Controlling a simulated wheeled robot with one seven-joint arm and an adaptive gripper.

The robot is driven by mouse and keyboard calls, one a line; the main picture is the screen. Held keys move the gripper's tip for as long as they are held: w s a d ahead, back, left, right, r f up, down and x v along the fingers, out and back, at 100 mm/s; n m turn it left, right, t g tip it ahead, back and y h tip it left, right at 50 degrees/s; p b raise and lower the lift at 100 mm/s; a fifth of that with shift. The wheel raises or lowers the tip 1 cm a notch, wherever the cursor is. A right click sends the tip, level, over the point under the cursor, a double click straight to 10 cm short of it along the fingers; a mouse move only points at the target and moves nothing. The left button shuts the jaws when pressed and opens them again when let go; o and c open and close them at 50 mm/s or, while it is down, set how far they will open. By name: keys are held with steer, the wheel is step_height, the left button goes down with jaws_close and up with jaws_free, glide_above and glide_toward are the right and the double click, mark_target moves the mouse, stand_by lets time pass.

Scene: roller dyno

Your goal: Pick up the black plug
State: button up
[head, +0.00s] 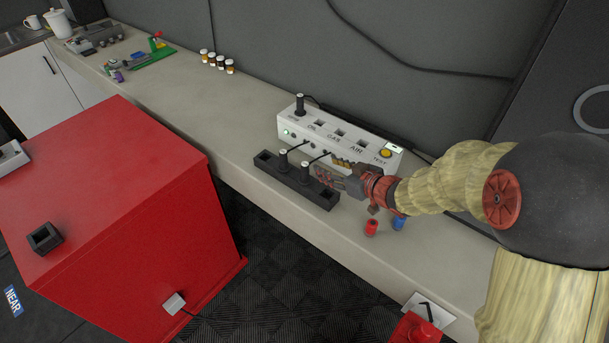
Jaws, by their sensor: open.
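Three black plugs show in the head view. One plug (300,105) stands upright at the left end of the white test box (297,135). Two more, a left plug (283,161) and a right plug (305,173), stand in the black socket strip (325,200) in front of the box. My gripper (320,176) reaches in from the right, low over the strip. It is open, with its fingers just right of the right plug; I cannot tell if they touch it or lie around it. My gripper hides part of the strip and the box's front.
A red cap (371,228) and a blue cap (398,223) stand on the bench (190,110) below my wrist. Small bottles (217,61) line the wall. A red cabinet (120,190) stands in front of the bench.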

mark_target(308, 170)
steer(key=shift+n+y, duration=0.3)
steer(key=shift+y, duration=0.4)
steer(key=a+f, duration=0.2)
steer(key=a, duration=0.1)
steer(key=shift+a+f+b, duration=0.2)
steer(key=shift+f+b, duration=0.05)
steer(key=shift+b, duration=0.1)
steer(key=shift+g, duration=0.3)
steer(key=b+x, duration=0.2)
steer(key=x, duration=0.4)
steer(key=shift+s+a+b, duration=0.1)
steer(key=shift+a+b, duration=0.05)
steer(key=shift+b, duration=0.2)
steer(key=shift+r, duration=0.2)
steer(key=shift+c, duration=0.3)
jaws_close()
